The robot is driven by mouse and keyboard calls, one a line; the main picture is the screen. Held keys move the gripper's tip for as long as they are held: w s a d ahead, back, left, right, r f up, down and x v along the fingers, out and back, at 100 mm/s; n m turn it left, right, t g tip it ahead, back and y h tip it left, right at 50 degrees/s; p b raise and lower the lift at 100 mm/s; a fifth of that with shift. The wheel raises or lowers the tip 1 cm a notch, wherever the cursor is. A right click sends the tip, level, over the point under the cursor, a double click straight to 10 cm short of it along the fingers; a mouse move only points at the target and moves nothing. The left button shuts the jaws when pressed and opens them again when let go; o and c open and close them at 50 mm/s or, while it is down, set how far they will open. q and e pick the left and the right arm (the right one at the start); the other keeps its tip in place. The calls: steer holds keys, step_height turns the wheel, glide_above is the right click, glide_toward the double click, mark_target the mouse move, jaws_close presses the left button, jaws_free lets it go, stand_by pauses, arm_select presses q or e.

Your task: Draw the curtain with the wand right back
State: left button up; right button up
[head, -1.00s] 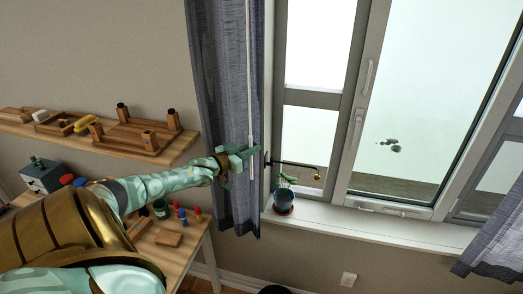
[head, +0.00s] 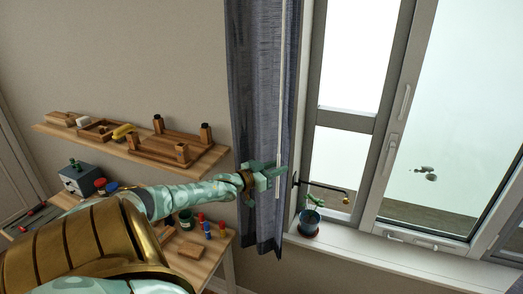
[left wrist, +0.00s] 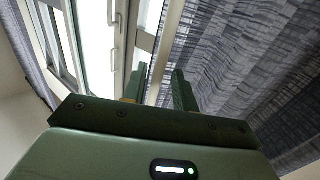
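The grey-blue curtain (head: 258,95) hangs gathered in a narrow bundle at the left side of the window, its right edge close to the window frame. The thin white wand (head: 281,80) hangs upright in front of it. My left gripper (head: 277,176) is at the lower part of the wand, in front of the curtain. The wand passes at its fingers. In the left wrist view the two fingers (left wrist: 160,85) stand apart with a gap between them, and the curtain (left wrist: 235,60) fills the right side. My right gripper is not in view.
A potted plant (head: 309,222) stands on the windowsill (head: 380,262), with a dark rod (head: 322,187) above it. A wooden wall shelf (head: 130,148) with wooden items is at left, above a desk (head: 205,258) with tools and small bottles.

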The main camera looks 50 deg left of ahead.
arm_select(q)
steer(key=s+p, duration=0.3)
steer(key=s, duration=1.3)
steer(key=shift+a, duration=0.45)
steer(key=shift+f, duration=0.1)
